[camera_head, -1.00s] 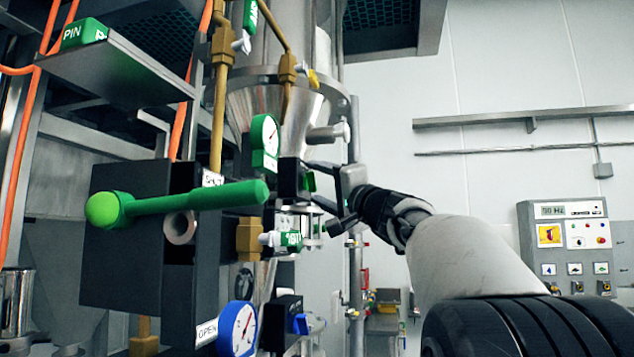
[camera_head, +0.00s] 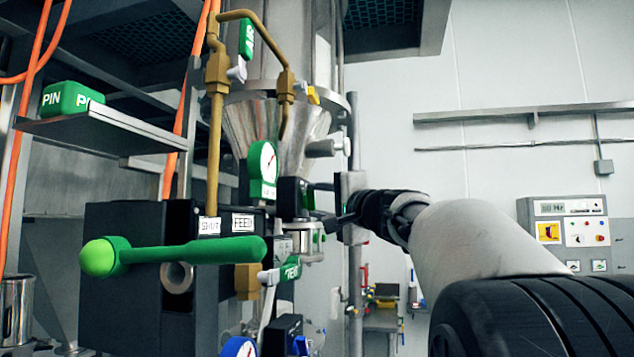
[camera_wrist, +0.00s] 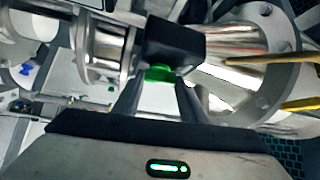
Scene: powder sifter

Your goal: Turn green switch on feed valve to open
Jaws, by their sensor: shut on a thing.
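A small green switch (camera_wrist: 160,73) shows in the wrist view on a black valve box (camera_wrist: 172,42), between my two fingers. My gripper (camera_wrist: 158,92) is shut on this switch; the fingertips partly hide it. In the head view, the black box (camera_head: 292,192) sits below the steel cone, beside a green-rimmed gauge (camera_head: 263,168). My gripper (camera_head: 325,203) reaches it from the right. The switch is mostly hidden there. A FEED label (camera_head: 243,222) and a SHUT label (camera_head: 209,226) show to the left of the black box.
A long green lever (camera_head: 185,256) crosses in front of a large dark box at left. A brass pipe (camera_head: 216,130) and a green tag (camera_head: 289,268) are close to the valve. A shelf (camera_head: 95,130) holds a green PIN block (camera_head: 65,97). Free room lies right, before the wall.

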